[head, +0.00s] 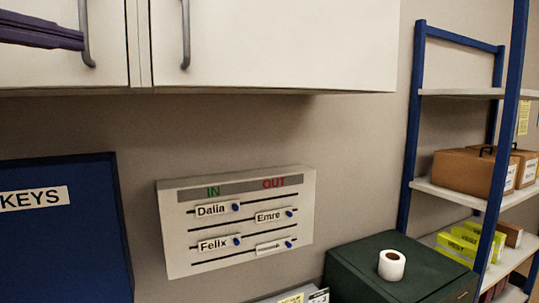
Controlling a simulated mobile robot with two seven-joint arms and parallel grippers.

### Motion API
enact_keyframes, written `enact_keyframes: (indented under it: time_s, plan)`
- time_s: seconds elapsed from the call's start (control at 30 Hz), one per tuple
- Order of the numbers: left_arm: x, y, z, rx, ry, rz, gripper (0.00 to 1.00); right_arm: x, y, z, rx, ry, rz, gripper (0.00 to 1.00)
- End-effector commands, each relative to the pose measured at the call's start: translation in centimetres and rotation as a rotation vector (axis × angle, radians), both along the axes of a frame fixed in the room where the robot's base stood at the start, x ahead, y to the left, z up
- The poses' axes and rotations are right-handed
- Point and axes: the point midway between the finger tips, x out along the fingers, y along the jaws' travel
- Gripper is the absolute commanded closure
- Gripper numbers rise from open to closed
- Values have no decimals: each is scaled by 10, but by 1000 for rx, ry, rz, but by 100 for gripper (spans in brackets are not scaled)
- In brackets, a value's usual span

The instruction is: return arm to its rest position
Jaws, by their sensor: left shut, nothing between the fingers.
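My left gripper (74,40) comes in at the top left corner, in front of the white wall cabinet. It is shut and holds nothing. Its fingers point right, close to a cabinet handle in the picture; I cannot tell whether they touch it. The rest of my left arm is out of the picture. My right gripper is not in view.
A white IN/OUT board (180,228) with name sliders hangs below the wall cabinet (270,50). A blue KEYS panel (60,250) is at left. A dark green cabinet (350,265) bears a white roll (391,265). Blue-framed shelves (410,130) with boxes stand at right.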

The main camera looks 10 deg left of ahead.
Motion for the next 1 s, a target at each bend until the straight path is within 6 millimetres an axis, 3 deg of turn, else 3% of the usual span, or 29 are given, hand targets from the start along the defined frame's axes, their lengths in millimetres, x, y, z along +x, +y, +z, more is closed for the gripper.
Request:
enact_keyframes:
  time_s: [0.13, 0.27, 0.4, 0.5, 0.6, 0.73, 0.87, 1.0]
  plan:
    - [-1, -13, -48, -116, 120, 23, 100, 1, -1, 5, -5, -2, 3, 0]
    - [-25, -37, -140, -352, 364, 124, 100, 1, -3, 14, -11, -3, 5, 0]
    - [-83, -62, -231, -627, 650, 326, 100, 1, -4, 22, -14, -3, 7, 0]
    - [-139, -77, -279, -805, 838, 516, 100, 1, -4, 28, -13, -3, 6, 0]
    - [-193, -90, -309, -946, 990, 709, 100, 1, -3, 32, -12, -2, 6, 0]
    - [-246, -101, -328, -1055, 1117, 908, 100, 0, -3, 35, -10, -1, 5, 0]
    - [-270, -106, -334, -1099, 1170, 1004, 100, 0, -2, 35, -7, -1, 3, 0]
    - [-274, -106, -335, -1104, 1177, 1019, 100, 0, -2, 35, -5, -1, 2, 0]
